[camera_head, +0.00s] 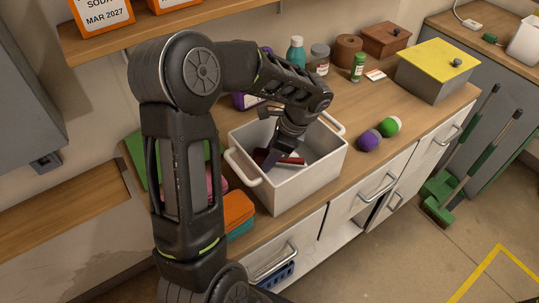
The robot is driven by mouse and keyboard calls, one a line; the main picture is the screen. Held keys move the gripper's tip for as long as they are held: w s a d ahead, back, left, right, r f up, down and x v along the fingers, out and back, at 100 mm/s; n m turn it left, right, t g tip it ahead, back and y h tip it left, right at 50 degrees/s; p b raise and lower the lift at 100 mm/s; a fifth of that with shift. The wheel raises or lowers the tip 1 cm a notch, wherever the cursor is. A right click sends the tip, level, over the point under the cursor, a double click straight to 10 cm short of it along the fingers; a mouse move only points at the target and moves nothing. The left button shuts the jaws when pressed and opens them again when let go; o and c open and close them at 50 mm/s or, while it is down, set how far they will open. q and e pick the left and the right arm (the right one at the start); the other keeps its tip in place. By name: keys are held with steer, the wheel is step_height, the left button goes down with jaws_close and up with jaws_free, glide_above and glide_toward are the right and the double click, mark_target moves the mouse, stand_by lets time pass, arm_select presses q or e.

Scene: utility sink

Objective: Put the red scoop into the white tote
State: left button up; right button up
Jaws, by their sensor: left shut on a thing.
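The white tote (302,183) stands on the wooden counter, its open top facing up and a handle at each end. My left arm reaches over it from the left, and my left gripper (272,160) points down inside the tote's opening. The gripper is shut on the red scoop (291,161), of which a dark red part shows just right of the fingers, within the tote's walls. The rest of the scoop is hidden or too small to make out. I cannot tell whether it touches the tote's floor. My right gripper is not in view.
Bottles, jars and a grey box with a yellow lid (438,68) stand behind. A shelf hangs above.

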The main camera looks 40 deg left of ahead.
arm_select(q)
steer(key=o, duration=1.4)
steer(key=shift+f, duration=0.1)
steer(key=shift+r, duration=0.2)
steer(key=v, duration=0.8)
steer(key=shift+w+d+r, duration=0.1)
steer(key=p+v, duration=0.2)
steer(key=v, duration=0.1)
steer(key=shift+d+r, duration=0.1)
steer(key=shift+r, duration=0.25)
